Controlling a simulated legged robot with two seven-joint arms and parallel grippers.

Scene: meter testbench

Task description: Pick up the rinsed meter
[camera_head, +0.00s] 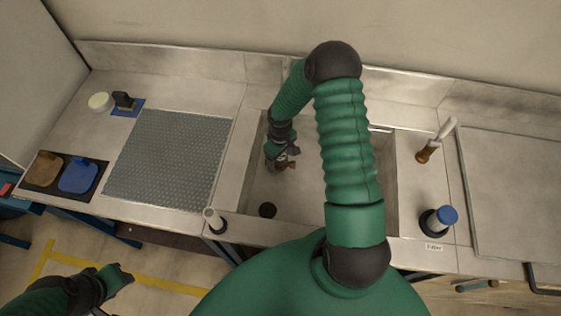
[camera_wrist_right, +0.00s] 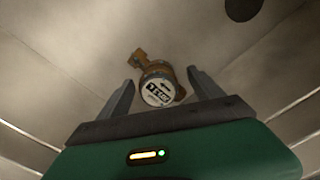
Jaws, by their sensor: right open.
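The meter (camera_wrist_right: 158,90) has a brass body and a round white dial with dark print. In the right wrist view it lies on the sink floor between my right gripper's fingers (camera_wrist_right: 163,92), with gaps on both sides. In the head view, the meter (camera_head: 287,163) is a small brown shape partly hidden by my open right gripper (camera_head: 280,157) inside the sink (camera_head: 300,195). My left gripper (camera_head: 119,276) hangs at the lower left, away from the counter; its fingers are too small to read.
A dark round drain (camera_head: 267,210) is in the sink floor near its front. A grey perforated mat (camera_head: 170,160) lies left of the sink. A blue-capped holder (camera_head: 440,219) and a spray handle (camera_head: 436,140) stand right of it. The sink walls rise around my right gripper.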

